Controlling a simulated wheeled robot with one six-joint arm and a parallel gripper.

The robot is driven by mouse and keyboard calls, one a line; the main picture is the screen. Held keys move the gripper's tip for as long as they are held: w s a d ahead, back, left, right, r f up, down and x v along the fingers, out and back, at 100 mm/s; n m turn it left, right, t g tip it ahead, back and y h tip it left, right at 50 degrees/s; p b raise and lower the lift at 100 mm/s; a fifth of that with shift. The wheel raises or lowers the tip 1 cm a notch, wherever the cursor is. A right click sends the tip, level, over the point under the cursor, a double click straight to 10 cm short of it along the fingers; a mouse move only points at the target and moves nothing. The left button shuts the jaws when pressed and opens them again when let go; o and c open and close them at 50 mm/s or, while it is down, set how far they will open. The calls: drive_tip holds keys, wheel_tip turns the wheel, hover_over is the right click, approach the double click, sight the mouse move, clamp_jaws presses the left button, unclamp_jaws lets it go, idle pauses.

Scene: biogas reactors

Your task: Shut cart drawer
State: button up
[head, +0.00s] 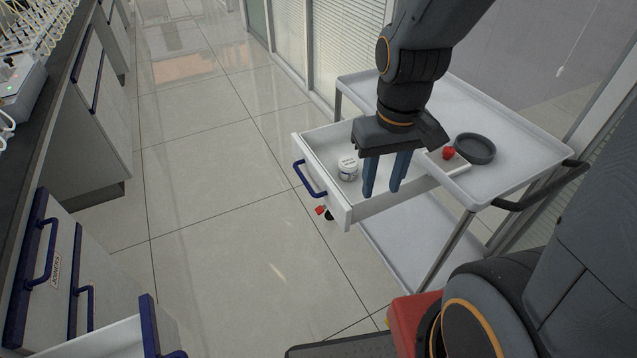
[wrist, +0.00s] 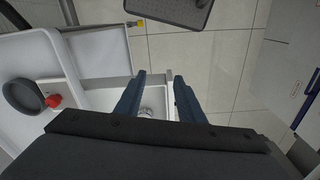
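The white cart (head: 515,130) stands at the right in the head view. Its drawer (head: 380,205) is pulled out toward the left, with a blue handle (head: 309,180) on its front. A small white jar (head: 347,168) with a label stands inside the drawer; it shows partly between the fingers in the wrist view (wrist: 146,111). My gripper (head: 383,193) has two blue fingers pointing down over the drawer, to the right of the jar. The fingers are apart with nothing held between them. In the wrist view the fingers (wrist: 160,76) also stand apart, partly covering the drawer.
A dark round dish (head: 475,149) and a red object (head: 448,153) sit on the cart top. A red and black item (head: 325,212) shows below the drawer. An open drawer (head: 110,343) juts from the bench at lower left. The tiled floor (head: 215,220) between is clear.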

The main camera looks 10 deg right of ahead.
drive_tip(key=w+a+f+n, duration=0.1)
drive_tip(key=a+n, duration=0.1)
drive_tip(key=n, duration=0.1)
drive_tip(key=w+a+f+n+b, duration=0.1)
drive_tip(key=w+a+n, duration=0.1)
drive_tip(key=w+a+f+n+h+b, duration=0.1)
drive_tip(key=a+n, duration=0.1)
drive_tip(key=n, duration=0.1)
drive_tip(key=shift+w+n, duration=0.3)
drive_tip(key=shift+w, duration=0.1)
clamp_jaws()
drive_tip(key=w+a+f+n+h+b, duration=0.1)
drive_tip(key=w+a+f+n+b, duration=0.1)
drive_tip(key=a+n, duration=0.35)
drive_tip(key=w+a+f+n+h+b, duration=0.1)
drive_tip(key=w+a+f+n, duration=0.2)
drive_tip(key=n, duration=0.4)
drive_tip(key=w+d+f, duration=0.1)
drive_tip(key=d+f, duration=0.4)
drive_tip(key=f, duration=0.3)
drive_tip(key=shift+w, duration=0.4)
drive_tip(key=shift+d+m, duration=0.2)
drive_tip(key=shift+m, duration=0.05)
